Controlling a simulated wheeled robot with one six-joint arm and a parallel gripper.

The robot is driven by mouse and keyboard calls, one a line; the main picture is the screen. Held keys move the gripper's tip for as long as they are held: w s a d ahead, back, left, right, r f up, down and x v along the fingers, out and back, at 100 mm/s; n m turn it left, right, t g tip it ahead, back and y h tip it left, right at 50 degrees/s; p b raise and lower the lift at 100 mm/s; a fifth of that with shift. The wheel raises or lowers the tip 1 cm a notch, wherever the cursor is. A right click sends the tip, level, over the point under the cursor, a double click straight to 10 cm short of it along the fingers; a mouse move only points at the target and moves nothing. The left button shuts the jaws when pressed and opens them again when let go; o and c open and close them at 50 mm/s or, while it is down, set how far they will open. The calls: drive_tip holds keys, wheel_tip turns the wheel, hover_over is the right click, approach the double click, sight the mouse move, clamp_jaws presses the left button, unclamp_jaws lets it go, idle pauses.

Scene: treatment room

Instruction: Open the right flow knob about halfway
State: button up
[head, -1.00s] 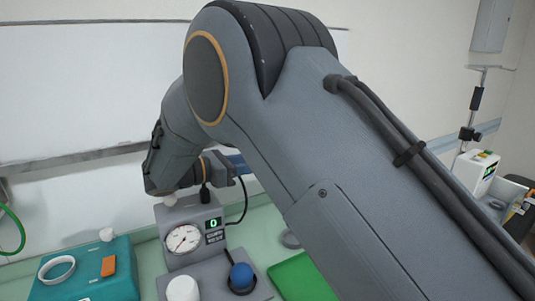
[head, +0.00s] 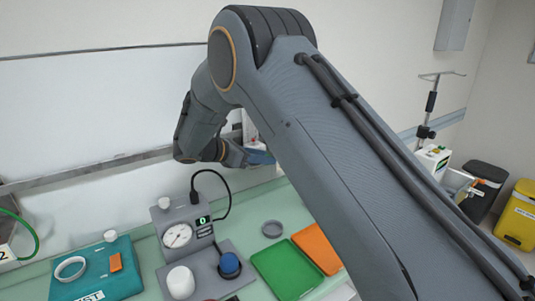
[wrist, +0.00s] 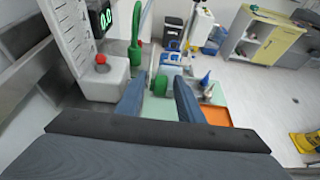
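In the wrist view, my gripper (wrist: 158,97) shows two blue-grey fingers held apart, with nothing clearly gripped. A round green knob-like part (wrist: 160,84) shows between and beyond the fingers; I cannot tell how close it is. Left of the fingers stands a pale flow meter (wrist: 75,35) with a scale, a green display reading 0.0 and a red ball-shaped knob (wrist: 101,60). A green hose (wrist: 136,25) rises beside it. In the head view my gripper is at the back wall, mostly hidden by my arm, and I cannot make out the right flow knob there.
On the green counter stand a grey gauge console (head: 182,226) with a blue knob (head: 229,265) and a white knob (head: 181,282), a teal case (head: 105,280), a green tray (head: 285,270), an orange tray (head: 316,248) and a grey ring (head: 272,229).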

drive_tip(key=shift+p+x, duration=0.3)
drive_tip(key=shift+x, duration=0.65)
drive_tip(key=shift+c, duration=0.2)
clamp_jaws()
drive_tip(key=b, duration=0.1)
drive_tip(key=t+h+b, duration=0.1)
drive_tip(key=b, duration=0.1)
drive_tip(key=shift+a+f+h, duration=0.1)
drive_tip(key=shift+f+h, duration=0.2)
drive_tip(key=shift+f, duration=0.05)
drive_tip(key=t+h+b, duration=0.1)
drive_tip(key=b, duration=0.2)
drive_tip(key=shift+s+r+t+h+b, duration=0.1)
drive_tip(key=shift+r+t+h+b, duration=0.15)
drive_tip(key=shift+h, duration=0.35)
